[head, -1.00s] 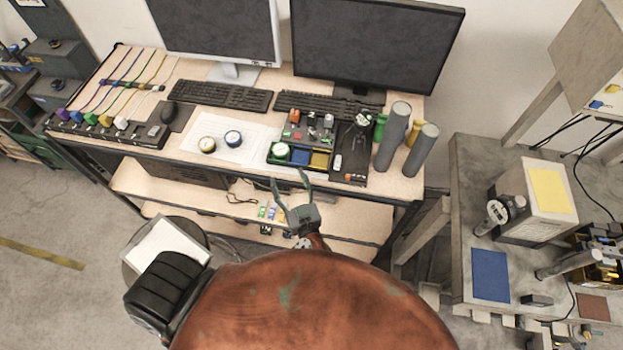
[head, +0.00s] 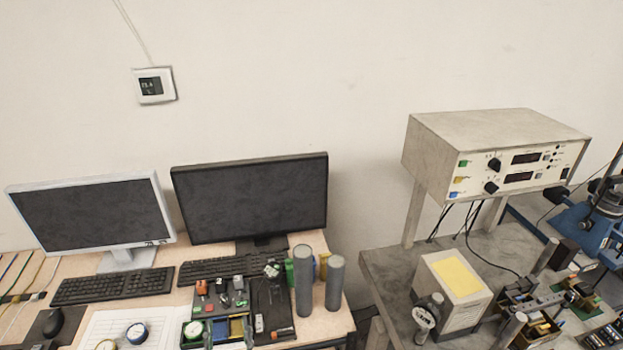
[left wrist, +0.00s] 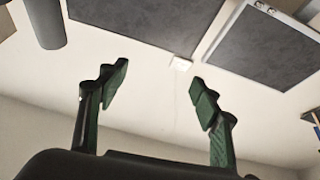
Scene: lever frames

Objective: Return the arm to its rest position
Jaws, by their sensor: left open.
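My left gripper (left wrist: 158,76) shows in the left wrist view with its two green fingers spread apart. Nothing is between them. Behind the fingers are the pale wall, the dark monitor screen (left wrist: 140,18) and part of a grey cylinder at top left. No part of my left arm or gripper shows in the head view now. My right arm and gripper are in neither view.
In the head view, the desk holds a white-framed monitor (head: 95,212), a black monitor (head: 250,197), keyboards, a parts tray and grey cylinders (head: 303,280). A grey workbench (head: 385,270) with an instrument box (head: 490,150) stands right. A thermostat (head: 154,86) hangs on the wall.

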